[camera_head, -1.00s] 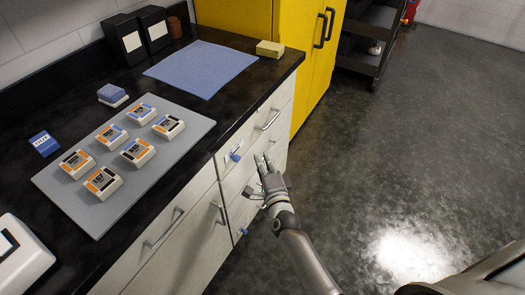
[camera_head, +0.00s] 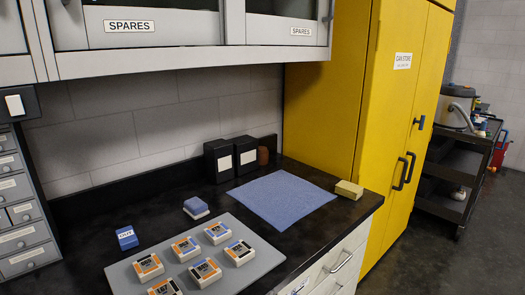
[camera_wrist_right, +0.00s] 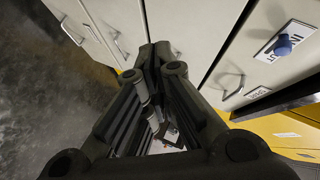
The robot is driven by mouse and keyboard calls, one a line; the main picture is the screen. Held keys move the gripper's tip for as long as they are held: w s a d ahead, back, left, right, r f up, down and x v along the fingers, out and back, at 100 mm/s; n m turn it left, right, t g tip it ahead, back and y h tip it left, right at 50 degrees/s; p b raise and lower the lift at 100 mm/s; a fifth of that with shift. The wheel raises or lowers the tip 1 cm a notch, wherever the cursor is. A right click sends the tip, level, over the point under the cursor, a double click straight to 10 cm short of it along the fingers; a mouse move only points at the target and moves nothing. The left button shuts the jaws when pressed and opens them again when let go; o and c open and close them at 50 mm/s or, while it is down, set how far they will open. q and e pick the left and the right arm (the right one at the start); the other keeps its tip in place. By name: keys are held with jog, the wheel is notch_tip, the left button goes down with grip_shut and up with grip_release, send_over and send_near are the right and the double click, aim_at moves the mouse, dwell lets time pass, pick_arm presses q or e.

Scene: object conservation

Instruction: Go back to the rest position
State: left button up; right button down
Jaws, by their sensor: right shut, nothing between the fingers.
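My right gripper (camera_wrist_right: 152,62) shows only in the right wrist view, its dark fingers drawn together with nothing held. It is in front of the pale cabinet fronts (camera_wrist_right: 185,28); I see no handle in its fingers. A bar handle (camera_wrist_right: 234,86) is to the right of the fingers. My left gripper is in neither view now.
On the black counter, a grey board (camera_head: 246,278) bears several labelled blocks. A blue cloth (camera_head: 283,198), a yellow sponge (camera_head: 349,189) and two black boxes (camera_head: 218,161) are behind. A yellow cabinet (camera_head: 340,110) stands to the right; open floor shows beyond it.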

jog(key=s+d+f+n+g+p, duration=0.1)
jog(key=s+f+n+g, duration=0.7)
jog(key=s+f, duration=1.15)
jog(key=s+d+f+n+g, duration=0.2)
jog(key=s+d+f+n, duration=0.1)
jog(key=s, duration=0.7)
jog(key=s+d+f+n+g+h+p, duration=0.1)
jog(key=s+d+f+n+g, duration=0.2)
jog(key=s, duration=0.8)
jog(key=shift+d+f+n, duration=0.15)
jog(key=shift+d+n, duration=0.15)
jog(key=shift+n, duration=0.2)
